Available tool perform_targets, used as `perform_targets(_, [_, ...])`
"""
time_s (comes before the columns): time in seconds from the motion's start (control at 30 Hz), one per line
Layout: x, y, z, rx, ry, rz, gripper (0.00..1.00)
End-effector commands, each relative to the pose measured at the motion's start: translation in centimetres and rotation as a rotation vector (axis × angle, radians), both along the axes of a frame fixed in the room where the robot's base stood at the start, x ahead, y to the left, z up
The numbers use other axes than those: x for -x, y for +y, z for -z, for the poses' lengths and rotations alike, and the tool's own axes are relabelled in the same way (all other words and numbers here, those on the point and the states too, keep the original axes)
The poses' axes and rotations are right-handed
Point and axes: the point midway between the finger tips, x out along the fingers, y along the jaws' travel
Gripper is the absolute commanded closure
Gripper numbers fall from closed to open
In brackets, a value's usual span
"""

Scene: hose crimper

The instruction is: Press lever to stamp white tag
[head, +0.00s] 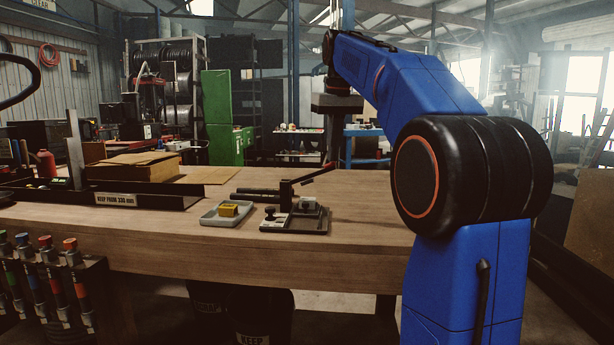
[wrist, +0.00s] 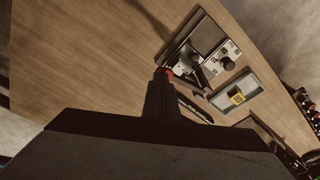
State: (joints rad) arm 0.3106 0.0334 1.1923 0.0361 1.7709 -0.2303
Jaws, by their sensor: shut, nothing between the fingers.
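The hand press (head: 296,216) stands on the workbench, with a dark base and an upright post. Its lever (head: 312,176) slants up to the right and ends in a red tip. The red tip (wrist: 168,72) also shows in the wrist view. My gripper (head: 333,157) is shut and empty, pointing down just above the lever's red end; I cannot tell if it touches. In the wrist view my gripper (wrist: 163,76) overlaps the red tip's near side. A white piece (head: 273,224) with a black knob lies on the press base; whether it is the tag is unclear.
A grey tray (head: 208,219) with a yellow block (head: 229,210) sits left of the press. Black rods (head: 255,194) lie behind it. A cardboard box (head: 135,167) and a dark rail (head: 165,203) are farther left. The bench right of the press is clear.

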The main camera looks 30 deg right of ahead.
Motion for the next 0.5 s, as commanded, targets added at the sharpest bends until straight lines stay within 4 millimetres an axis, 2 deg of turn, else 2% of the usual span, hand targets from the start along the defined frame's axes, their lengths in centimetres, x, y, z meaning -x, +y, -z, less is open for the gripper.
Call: perform_targets(0.5, [0.0,0.0,1.5,0.0,0.0,0.0,1.0])
